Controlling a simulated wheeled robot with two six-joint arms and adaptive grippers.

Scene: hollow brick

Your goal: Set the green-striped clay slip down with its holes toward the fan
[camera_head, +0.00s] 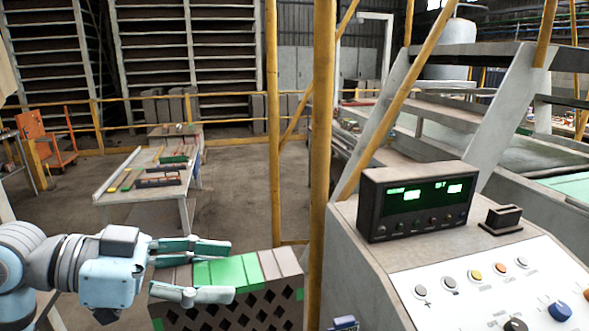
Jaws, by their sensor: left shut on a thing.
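The green-striped clay slip (277,265) is a brownish hollow block at the bottom centre of the head view. Its top has green and pale brown bands, and dark diamond-shaped holes (255,310) cover the side facing the camera. My left gripper (232,271) comes in from the left and is shut on the slip, with its two fingers lying across the top. The lower edge of the slip is cut off by the frame, so I cannot tell what is under it. I cannot make out a fan. My right gripper is not in view.
A yellow post (321,150) stands close behind and right of the slip. A grey console (480,285) with knobs and a dark display box (415,200) fills the right. A low table (160,180) with coloured pieces stands further back left, with open concrete floor beside it.

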